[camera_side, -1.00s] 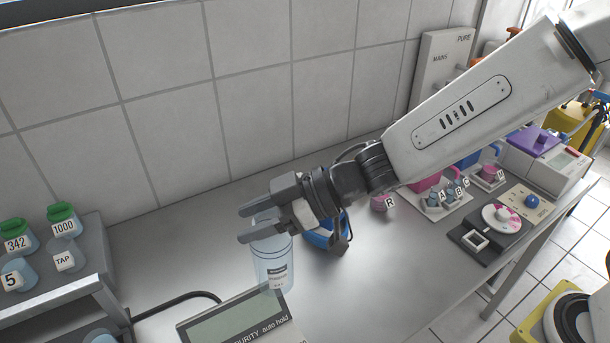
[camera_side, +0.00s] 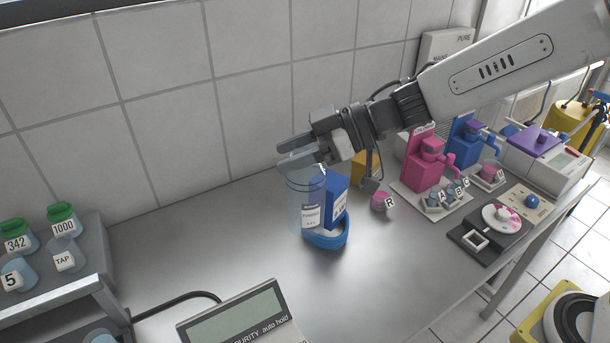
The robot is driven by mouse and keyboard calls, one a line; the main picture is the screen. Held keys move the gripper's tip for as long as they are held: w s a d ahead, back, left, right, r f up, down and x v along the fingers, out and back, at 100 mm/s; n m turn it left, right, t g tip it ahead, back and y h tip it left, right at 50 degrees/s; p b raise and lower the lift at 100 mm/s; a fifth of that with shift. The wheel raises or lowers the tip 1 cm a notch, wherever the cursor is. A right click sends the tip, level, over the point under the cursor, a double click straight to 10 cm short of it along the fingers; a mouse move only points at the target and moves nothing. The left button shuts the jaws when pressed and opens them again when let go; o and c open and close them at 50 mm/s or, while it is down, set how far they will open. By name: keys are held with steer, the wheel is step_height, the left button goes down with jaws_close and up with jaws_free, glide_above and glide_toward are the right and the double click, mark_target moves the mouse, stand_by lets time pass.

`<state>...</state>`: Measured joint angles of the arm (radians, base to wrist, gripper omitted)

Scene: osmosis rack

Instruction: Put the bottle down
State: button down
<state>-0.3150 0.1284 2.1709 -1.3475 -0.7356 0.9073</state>
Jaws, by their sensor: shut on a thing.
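The bottle (camera_side: 304,201) is a clear, pale blue cylinder with a white label on its lower part. My gripper (camera_side: 298,158) is shut on the top of the bottle and holds it upright. The bottle shows in front of a blue box (camera_side: 336,198) with a white label and a round blue base. I cannot tell whether the bottle's bottom touches the blue base or hangs in front of it.
A meter with a display (camera_side: 242,316) stands at the front. A grey shelf (camera_side: 85,275) with green-capped bottles is at the left. A small pink jar marked R (camera_side: 381,202) and pink dispenser (camera_side: 424,165) stand to the right. The bench middle (camera_side: 200,240) is clear.

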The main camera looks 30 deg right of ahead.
steer(key=s+d+m+t+h, duration=0.1)
steer(key=s+d, duration=0.1)
steer(key=d, duration=2.4)
step_height(320, 180, down, 10)
steer(key=shift+s+a, duration=0.15)
steer(key=shift+f, duration=2.35)
steer(key=shift+f, duration=1.85)
